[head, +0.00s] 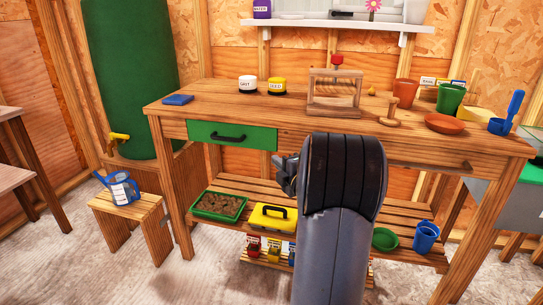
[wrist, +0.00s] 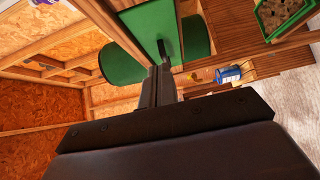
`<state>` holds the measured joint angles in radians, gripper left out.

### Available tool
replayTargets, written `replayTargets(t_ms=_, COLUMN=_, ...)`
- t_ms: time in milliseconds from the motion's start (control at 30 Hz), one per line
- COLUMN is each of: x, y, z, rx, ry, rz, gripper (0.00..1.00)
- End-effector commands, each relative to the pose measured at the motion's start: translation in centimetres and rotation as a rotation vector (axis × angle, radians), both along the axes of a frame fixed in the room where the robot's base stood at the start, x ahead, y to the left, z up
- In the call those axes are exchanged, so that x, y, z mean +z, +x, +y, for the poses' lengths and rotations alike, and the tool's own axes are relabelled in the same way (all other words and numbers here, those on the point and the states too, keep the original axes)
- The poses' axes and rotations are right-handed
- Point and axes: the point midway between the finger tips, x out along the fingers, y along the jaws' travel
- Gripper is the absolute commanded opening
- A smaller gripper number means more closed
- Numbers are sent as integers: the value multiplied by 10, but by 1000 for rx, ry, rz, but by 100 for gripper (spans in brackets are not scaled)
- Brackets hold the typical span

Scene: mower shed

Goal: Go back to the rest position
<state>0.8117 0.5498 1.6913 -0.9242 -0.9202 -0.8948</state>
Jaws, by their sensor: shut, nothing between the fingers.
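My gripper (head: 286,175) is in front of the wooden workbench (head: 345,128), just below and to the right of the green drawer (head: 232,135). In the wrist view its two fingers (wrist: 158,82) lie together, shut and empty. The drawer's front looks flush with the bench, and its dark handle (head: 229,137) is free in the head view. In the wrist view the handle (wrist: 162,48) shows just beyond the fingertips; they look apart from it, but the gap is hard to judge. My forearm hides part of the bench front and lower shelf.
On the lower shelf are a tray of brown material (head: 218,206), a yellow box (head: 271,217), a green bowl (head: 384,239) and a blue cup (head: 426,236). A stool (head: 130,222) with a blue watering can (head: 119,188) stands at left. The floor at front left is clear.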

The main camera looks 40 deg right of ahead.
Motion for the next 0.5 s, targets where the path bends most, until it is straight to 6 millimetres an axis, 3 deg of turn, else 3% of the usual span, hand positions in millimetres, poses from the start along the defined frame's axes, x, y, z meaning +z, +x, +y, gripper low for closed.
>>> replayTargets(t_ms=167, x=0, y=-11, z=1, rx=0, ry=1, rz=1, gripper=0)
replayTargets(t_ms=500, x=-1, y=-10, z=1, rx=0, ry=0, rz=0, gripper=0)
